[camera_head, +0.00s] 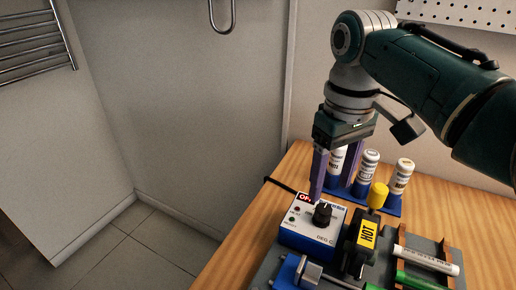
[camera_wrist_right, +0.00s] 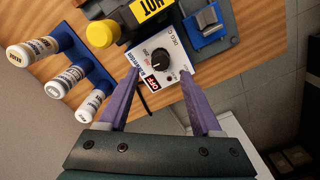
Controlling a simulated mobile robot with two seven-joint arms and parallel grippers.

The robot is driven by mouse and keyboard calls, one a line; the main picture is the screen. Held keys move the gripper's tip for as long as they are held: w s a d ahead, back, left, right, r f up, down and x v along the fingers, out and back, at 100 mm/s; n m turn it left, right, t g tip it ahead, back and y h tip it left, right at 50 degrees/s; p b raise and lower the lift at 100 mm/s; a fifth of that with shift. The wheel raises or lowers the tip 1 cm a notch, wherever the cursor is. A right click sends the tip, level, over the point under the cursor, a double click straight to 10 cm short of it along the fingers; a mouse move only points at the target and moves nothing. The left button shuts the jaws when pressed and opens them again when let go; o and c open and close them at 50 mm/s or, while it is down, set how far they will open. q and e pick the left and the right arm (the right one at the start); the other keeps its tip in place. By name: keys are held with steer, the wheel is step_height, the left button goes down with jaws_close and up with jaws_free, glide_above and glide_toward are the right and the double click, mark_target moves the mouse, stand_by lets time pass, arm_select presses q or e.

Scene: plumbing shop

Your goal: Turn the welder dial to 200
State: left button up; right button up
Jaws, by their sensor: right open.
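The welder control box (camera_head: 310,226) is white-topped with blue sides and stands on the wooden bench. Its black dial (camera_head: 322,214) is on the top face, beside a red OFF display. The dial also shows in the right wrist view (camera_wrist_right: 159,64), near the middle between the fingers. My right gripper (camera_head: 333,178) points down behind the box. Its purple fingers are spread apart and empty in the wrist view (camera_wrist_right: 166,82), one on each side of the box's near edge. I cannot tell the dial's exact setting. My left gripper is not in view.
The black heating tool with a yellow HOT label (camera_head: 367,236) and yellow knob (camera_head: 377,195) stands right of the box. Several white bottles (camera_head: 369,168) stand in a blue rack behind. Marker-like tubes (camera_head: 426,260) lie at the right. Open floor (camera_head: 160,245) lies left of the bench.

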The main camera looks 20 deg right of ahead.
mark_target(324, 209)
step_height(324, 209, down, 6)
steer(key=shift+r+b, duration=0.1)
steer(key=shift+b, duration=0.55)
jaws_close()
